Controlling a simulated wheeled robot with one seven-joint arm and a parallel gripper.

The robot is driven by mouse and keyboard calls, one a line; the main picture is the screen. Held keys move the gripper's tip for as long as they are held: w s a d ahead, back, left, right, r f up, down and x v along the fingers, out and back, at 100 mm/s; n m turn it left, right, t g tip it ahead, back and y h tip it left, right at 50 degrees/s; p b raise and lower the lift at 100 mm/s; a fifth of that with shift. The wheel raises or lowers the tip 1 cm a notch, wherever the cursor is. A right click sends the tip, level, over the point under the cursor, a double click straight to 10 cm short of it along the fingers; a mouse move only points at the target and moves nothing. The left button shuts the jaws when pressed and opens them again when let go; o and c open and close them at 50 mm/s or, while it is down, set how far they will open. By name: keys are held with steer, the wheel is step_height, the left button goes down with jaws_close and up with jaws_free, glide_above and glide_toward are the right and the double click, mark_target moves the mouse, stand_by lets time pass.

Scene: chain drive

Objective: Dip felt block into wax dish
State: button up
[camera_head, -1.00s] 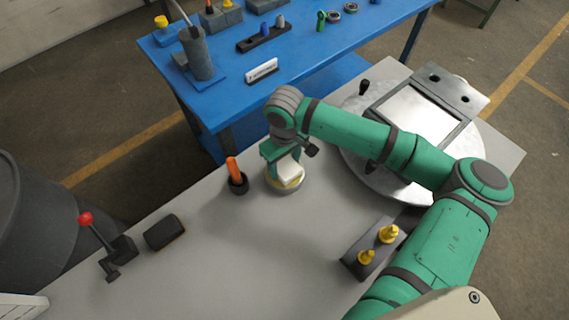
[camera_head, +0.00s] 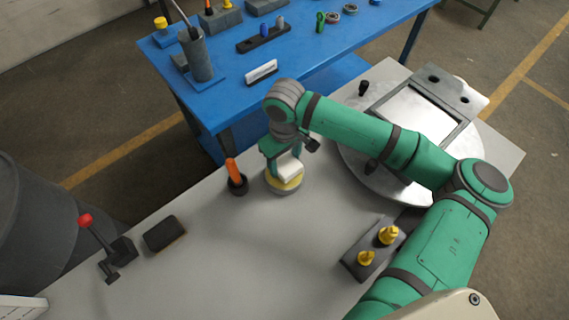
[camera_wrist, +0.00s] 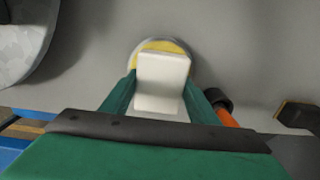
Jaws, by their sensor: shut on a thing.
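The white felt block (camera_head: 289,168) is held between the fingers of my gripper (camera_head: 281,158). It also shows in the wrist view (camera_wrist: 161,82), with the green fingers of my gripper (camera_wrist: 158,98) on either side. The wax dish (camera_head: 285,184) is a round, shallow dish with yellow wax, standing on the grey table. The block is over the dish and covers much of the wax in both views. I cannot tell whether its lower face touches the wax.
An orange-handled tool in a black cup (camera_head: 237,182) stands just left of the dish. A dark block (camera_head: 165,233) and a red-knobbed lever (camera_head: 86,220) are at the left. A holder with yellow pieces (camera_head: 372,252) is at the lower right, beside a round metal plate (camera_head: 392,185).

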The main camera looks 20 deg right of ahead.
mark_target(284, 162)
steer(key=shift+r, duration=2.3)
steer(key=shift+f, duration=3.5)
steer(key=shift+r, duration=0.15)
